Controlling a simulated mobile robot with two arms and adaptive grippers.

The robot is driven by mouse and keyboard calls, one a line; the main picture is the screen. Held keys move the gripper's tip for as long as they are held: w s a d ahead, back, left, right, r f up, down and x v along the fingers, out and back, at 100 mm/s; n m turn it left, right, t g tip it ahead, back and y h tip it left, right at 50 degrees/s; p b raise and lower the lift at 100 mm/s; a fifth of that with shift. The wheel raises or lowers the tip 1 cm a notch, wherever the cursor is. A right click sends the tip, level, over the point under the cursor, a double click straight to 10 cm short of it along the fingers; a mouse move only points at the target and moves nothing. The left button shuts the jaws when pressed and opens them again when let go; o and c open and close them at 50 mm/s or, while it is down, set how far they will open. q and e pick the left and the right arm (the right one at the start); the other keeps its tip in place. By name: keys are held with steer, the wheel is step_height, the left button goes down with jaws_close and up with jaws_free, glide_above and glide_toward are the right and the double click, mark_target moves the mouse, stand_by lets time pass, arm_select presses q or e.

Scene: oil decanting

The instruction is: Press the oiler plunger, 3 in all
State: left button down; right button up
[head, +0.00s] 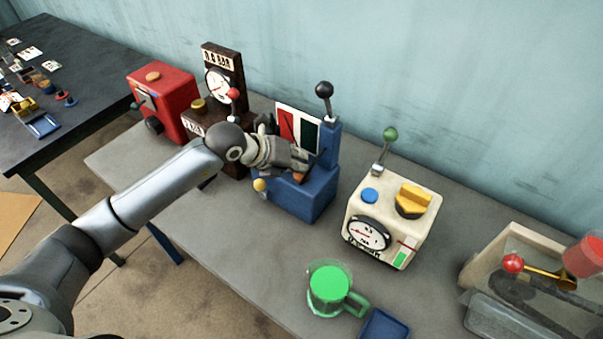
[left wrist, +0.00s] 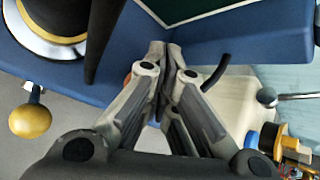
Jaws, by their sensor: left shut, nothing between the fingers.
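My left gripper (head: 300,166) is shut and empty, low over the blue machine (head: 318,201), which has a black ball lever (head: 324,90) and a red and dark green panel (head: 298,130). In the left wrist view the closed fingertips (left wrist: 169,48) point at the blue body (left wrist: 150,35); I cannot tell if they touch it. A dark tapered part (left wrist: 100,35) and a gold-banded round part (left wrist: 52,30) stand beside the fingers. A yellow ball (head: 260,185) sticks out at the machine's front, also in the wrist view (left wrist: 30,121). I cannot tell which part is the oiler plunger. My right gripper is not in view.
A cream machine (head: 381,238) with a green ball lever (head: 390,134) stands right of the blue one. A green mug (head: 328,290) and blue tray (head: 384,325) are in front. A red box (head: 165,100) and dark gauge stand (head: 240,85) are left, a crate (head: 480,262) far right.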

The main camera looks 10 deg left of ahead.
arm_select(q)
steer(key=shift+f+b, duration=0.35)
steer(key=shift+f, duration=0.1)
stand_by(0.5)
steer(key=shift+r+p, duration=0.65)
steer(key=shift+r, duration=0.4)
steer(key=shift+r+p, duration=1.6)
steer(key=shift+r, duration=0.95)
